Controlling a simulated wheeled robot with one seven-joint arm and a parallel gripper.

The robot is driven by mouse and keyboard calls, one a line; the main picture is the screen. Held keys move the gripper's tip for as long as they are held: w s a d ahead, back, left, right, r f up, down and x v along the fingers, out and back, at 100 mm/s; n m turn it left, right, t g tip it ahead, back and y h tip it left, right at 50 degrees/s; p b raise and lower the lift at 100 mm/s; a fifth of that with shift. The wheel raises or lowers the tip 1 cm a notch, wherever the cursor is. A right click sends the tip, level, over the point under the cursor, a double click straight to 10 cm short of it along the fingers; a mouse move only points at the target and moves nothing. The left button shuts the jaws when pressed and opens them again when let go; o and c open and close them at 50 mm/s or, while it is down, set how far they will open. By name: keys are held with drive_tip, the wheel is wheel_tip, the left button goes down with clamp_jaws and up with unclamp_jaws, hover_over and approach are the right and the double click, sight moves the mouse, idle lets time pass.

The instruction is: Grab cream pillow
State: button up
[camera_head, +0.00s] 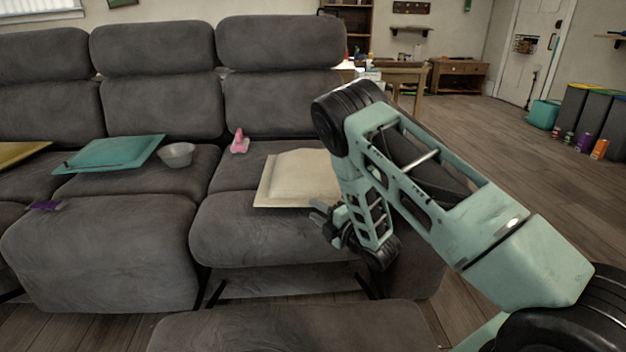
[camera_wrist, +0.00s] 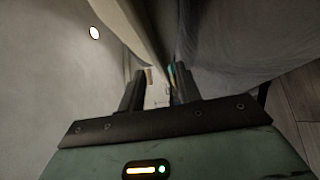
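The cream pillow (camera_head: 290,180) lies flat on the seat of the right-hand sofa section in the head view. Its right end is hidden behind my arm. My gripper (camera_head: 320,214) is at the pillow's front right edge, with its fingers pointing left. In the wrist view, the two dark fingers of my gripper (camera_wrist: 158,90) stand apart. A pale strip (camera_wrist: 143,25), which looks like the pillow's edge, runs toward the gap between them. I cannot tell whether the fingers touch it.
The grey sofa (camera_head: 100,255) fills the left and middle. A teal pillow (camera_head: 110,154), a metal bowl (camera_head: 177,154), a pink object (camera_head: 239,142) and a purple object (camera_head: 45,205) lie on it. A grey cushioned piece (camera_head: 290,328) is in front. Wooden floor (camera_head: 480,120) is open at right.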

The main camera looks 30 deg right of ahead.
sight(310, 206)
drive_tip(key=x, duration=0.3)
drive_tip(key=shift+w+b, duration=0.15)
drive_tip(key=shift+b, duration=0.2)
drive_tip(key=shift+c, duration=0.3)
drive_tip(key=shift+r, duration=0.1)
clamp_jaws()
